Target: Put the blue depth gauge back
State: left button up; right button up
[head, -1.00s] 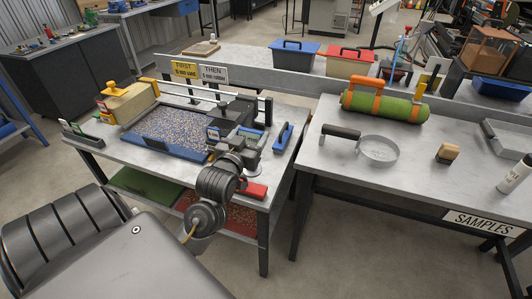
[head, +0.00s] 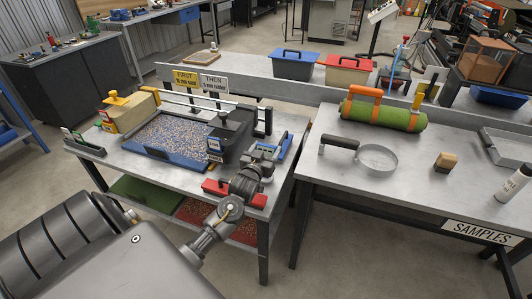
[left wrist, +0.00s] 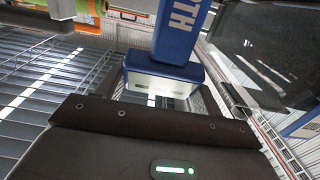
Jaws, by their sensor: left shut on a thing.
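The blue depth gauge (left wrist: 180,35) fills the upper middle of the left wrist view, with the white letters "TH" on its stem and a wider blue foot with a pale face. My left gripper (head: 263,153) is shut on it, near the right end of the turf table. In the head view only a bit of blue shows at the gripper, so the gauge's height above the table is unclear. A dark rack (head: 86,146) with green and white pieces stands at the table's left edge. My right gripper is not in view.
A black hopper (head: 232,138) stands on the granule-filled blue tray (head: 160,156), just left of my gripper. A blue-handled tool (head: 286,145) lies close on its right. A red block (head: 216,188) sits at the front edge. The samples table (head: 330,177) stands right, across a gap.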

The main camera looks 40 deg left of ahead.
pick_arm(q)
jog(key=shift+f, duration=0.7)
jog(key=shift+f, duration=0.15)
jog(key=o, duration=1.6)
jog(key=shift+c, duration=0.2)
jog(key=shift+o, duration=0.6)
